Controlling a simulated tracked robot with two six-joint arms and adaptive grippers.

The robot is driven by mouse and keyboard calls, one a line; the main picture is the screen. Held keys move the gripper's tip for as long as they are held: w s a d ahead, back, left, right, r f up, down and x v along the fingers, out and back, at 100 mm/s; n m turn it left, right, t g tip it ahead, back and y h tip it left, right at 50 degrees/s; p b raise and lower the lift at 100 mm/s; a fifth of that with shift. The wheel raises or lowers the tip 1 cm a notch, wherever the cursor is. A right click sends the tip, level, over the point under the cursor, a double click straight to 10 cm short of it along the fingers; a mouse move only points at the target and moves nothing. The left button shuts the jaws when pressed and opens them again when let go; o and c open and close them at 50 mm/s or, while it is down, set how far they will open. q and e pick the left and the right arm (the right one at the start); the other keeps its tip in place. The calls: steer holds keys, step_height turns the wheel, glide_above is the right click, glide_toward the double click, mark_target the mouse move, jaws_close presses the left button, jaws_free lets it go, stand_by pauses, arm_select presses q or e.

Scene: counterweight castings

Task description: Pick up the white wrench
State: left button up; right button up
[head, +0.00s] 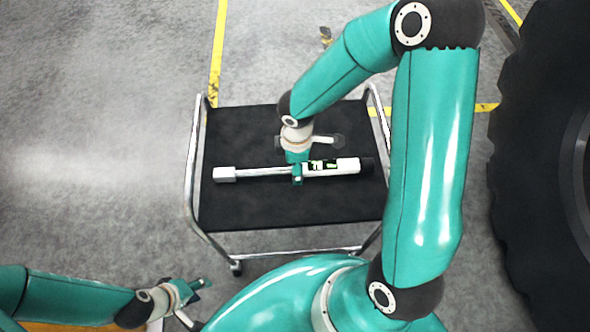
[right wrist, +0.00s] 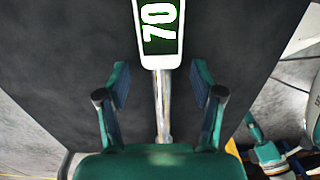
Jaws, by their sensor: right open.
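The white wrench (head: 340,166) lies crosswise on the black cart top, with a white block at its left end, a shiny shaft and a dark right end. In the right wrist view its white body (right wrist: 160,50) carries a green panel marked "70". My right gripper (head: 297,174) is over the shaft and hides part of it. In the right wrist view the right gripper's open fingers (right wrist: 160,88) stand on either side of the shaft, with a gap on both sides. My left gripper (head: 194,302) is open and empty, low at the left, away from the wrench.
The cart (head: 250,207) has a black top and chrome side rails. A dark, partly hidden object (head: 325,141) lies behind the wrench. A large black tyre (head: 535,140) stands at the right. Grey floor with yellow lines is clear at the left.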

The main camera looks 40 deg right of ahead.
jaws_close()
steer(key=shift+r, duration=0.1)
